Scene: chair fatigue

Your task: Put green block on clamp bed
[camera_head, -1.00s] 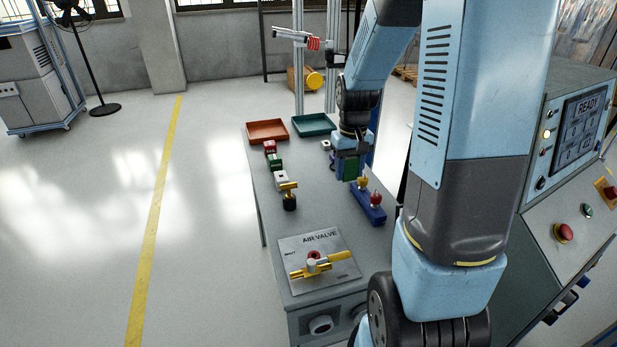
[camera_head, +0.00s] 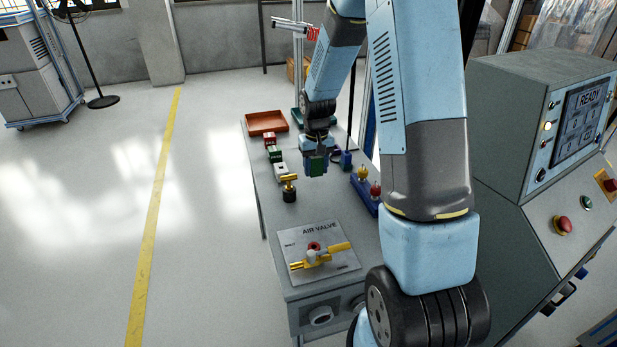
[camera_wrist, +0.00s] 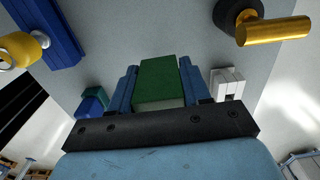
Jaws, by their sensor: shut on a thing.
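My gripper (camera_head: 316,158) is shut on a green block (camera_head: 318,166) and holds it over the middle of the grey workbench (camera_head: 325,212). In the wrist view the green block (camera_wrist: 160,80) sits between the two blue fingers of my gripper (camera_wrist: 160,88), its lighter end face towards the camera. I cannot tell for sure which fixture is the clamp bed. A black round piece with a brass handle (camera_head: 289,190) stands to the left of and nearer than the block; it also shows in the wrist view (camera_wrist: 262,30).
A red, a green and a white piece (camera_head: 281,171) line the bench's left side. A blue base with yellow and red knobs (camera_head: 362,192) is at right. A red tray (camera_head: 266,122) is at the back, an air valve panel (camera_head: 318,255) in front. A control console (camera_head: 540,150) stands right.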

